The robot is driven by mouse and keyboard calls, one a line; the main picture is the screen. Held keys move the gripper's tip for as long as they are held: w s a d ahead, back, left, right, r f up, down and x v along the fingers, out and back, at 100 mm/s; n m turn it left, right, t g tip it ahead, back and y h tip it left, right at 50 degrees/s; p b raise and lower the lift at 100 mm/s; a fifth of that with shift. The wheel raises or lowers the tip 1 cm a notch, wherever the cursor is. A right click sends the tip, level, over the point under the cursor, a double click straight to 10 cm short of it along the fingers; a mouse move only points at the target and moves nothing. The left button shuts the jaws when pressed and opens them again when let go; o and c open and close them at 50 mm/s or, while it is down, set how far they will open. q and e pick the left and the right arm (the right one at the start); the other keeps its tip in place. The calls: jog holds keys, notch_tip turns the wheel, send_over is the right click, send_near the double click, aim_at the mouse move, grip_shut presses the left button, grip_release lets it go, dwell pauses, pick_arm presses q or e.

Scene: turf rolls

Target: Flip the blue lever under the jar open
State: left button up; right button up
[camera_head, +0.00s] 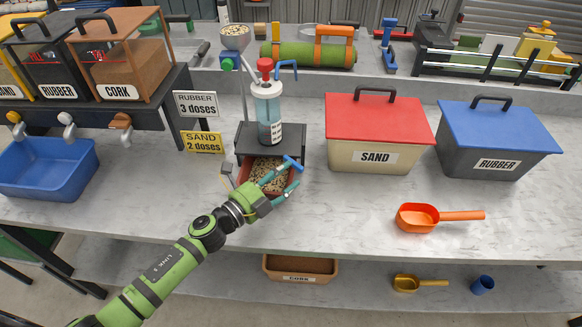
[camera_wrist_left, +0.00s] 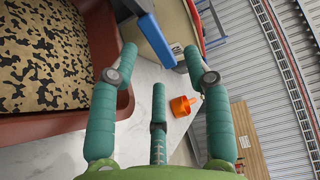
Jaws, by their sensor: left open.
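The jar (camera_head: 269,122) is clear with a red top and stands on a dark stand (camera_head: 246,138). The blue lever (camera_head: 292,163) sticks out at the stand's front right, below the jar. My left gripper (camera_head: 281,177) is at the front of the stand, over the red tray, with its teal fingers open. In the left wrist view the blue lever (camera_wrist_left: 157,40) shows between and just beyond the two outer fingertips (camera_wrist_left: 160,54); I cannot tell if they touch it. The jar does not show clearly there. My right gripper is not in view.
A red tray (camera_wrist_left: 97,30) of mottled granules sits under the stand. A red-lidded sand bin (camera_head: 350,154), a blue-lidded rubber bin (camera_head: 480,165) and an orange scoop (camera_head: 418,217) are to the right. Dose signs (camera_head: 196,104) stand left. The counter between stand and scoop is clear.

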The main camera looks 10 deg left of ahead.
aim_at(296, 169)
pick_arm(q)
jog(key=shift+x, duration=1.15)
jog(key=shift+w+d, duration=0.1)
jog(key=c, duration=0.7)
grip_shut()
jog(key=shift+w+d+n+y, duration=0.1)
jog(key=shift+d+n+y, duration=0.1)
jog(key=shift+n+y, duration=0.1)
jog(key=shift+d+n+t+y, duration=0.15)
jog(key=shift+n+t+y, duration=0.15)
jog(key=shift+t+y, duration=0.25)
jog(key=shift+w+f+n+y, duration=0.1)
jog(key=shift+w+n+y, duration=0.1)
jog(key=shift+n+y, duration=0.35)
jog(key=shift+t, duration=0.25)
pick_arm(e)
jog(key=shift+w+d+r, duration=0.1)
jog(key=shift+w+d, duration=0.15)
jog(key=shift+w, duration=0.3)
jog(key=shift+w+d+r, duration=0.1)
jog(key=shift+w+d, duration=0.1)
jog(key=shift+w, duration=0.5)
